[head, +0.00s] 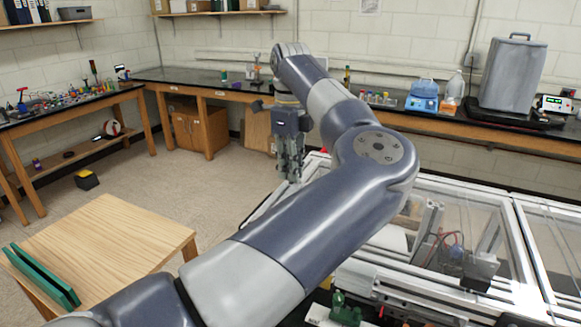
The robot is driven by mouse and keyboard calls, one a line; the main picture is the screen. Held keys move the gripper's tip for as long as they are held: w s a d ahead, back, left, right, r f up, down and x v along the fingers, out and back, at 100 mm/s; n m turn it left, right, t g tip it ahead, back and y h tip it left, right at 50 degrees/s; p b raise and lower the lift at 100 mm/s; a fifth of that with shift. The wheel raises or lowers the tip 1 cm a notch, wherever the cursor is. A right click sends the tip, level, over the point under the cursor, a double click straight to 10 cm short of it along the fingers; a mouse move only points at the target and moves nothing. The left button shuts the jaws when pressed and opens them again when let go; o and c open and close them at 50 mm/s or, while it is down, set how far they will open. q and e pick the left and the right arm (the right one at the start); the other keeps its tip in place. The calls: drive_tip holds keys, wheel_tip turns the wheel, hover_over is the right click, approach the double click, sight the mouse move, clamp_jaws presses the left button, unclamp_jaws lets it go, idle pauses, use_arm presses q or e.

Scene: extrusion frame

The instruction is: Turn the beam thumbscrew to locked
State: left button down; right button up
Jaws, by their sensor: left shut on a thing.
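My left gripper (290,168) points down at the far left corner of the aluminium extrusion frame (455,178). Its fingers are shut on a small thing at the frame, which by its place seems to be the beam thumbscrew. The fingers hide the thumbscrew, so I cannot tell how far it is turned. My left arm crosses the middle of the view and covers the near left part of the frame. My right gripper is not in view.
Clear panels and a dark device with wires (455,258) are inside the frame. A small green object (345,309) is at its near edge. A wooden table (108,240) with a green item (43,277) stands at left. Open floor lies behind it.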

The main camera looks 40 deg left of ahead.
use_arm(q)
drive_tip(key=shift+m+b, duration=0.45)
drive_tip(key=shift+m, duration=0.05)
drive_tip(key=m+b, duration=0.2)
drive_tip(key=m, duration=0.1)
drive_tip(key=m+b, duration=0.2)
drive_tip(key=m, duration=0.3)
drive_tip(key=shift+m+b, duration=0.3)
drive_tip(key=shift+b, duration=0.05)
drive_tip(key=m+b, duration=0.1)
drive_tip(key=m, duration=0.3)
drive_tip(key=shift+r+b, duration=0.1)
drive_tip(key=shift+b, duration=0.3)
drive_tip(key=shift+r+m+b, duration=0.1)
drive_tip(key=shift+m+b, duration=0.5)
drive_tip(key=shift+m, duration=1.5)
